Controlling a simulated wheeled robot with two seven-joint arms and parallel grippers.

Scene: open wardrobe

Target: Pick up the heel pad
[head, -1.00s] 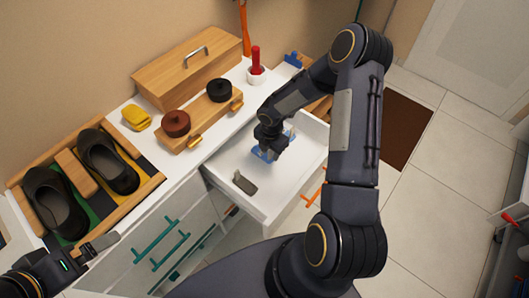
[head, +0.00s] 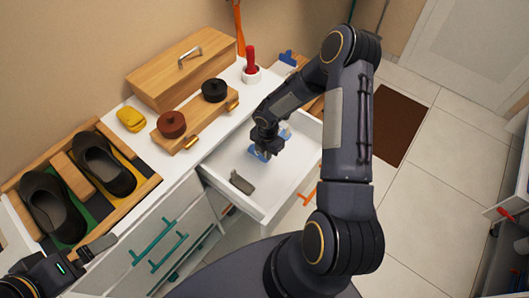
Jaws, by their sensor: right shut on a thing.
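A blue piece (head: 258,154), which looks like the heel pad, is at the fingertips of my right gripper (head: 264,149), inside the open white drawer (head: 219,172). The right gripper points down and is shut on this piece. The fingers hide part of it, and I cannot tell whether it still touches the drawer floor. A pale blue piece (head: 285,131) shows just behind the gripper. A dark grey piece (head: 242,183) lies nearer the drawer's front left. My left gripper (head: 96,248) is at the lower left, near the shoe tray; its finger gap is unclear.
A wooden tray (head: 141,192) with two black shoes stands on the counter at left. Behind the drawer are a yellow cloth (head: 131,119), a wooden board (head: 194,125) with two round tins, a wooden box (head: 183,70) and a red-handled tool (head: 250,61). The drawer walls surround the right gripper.

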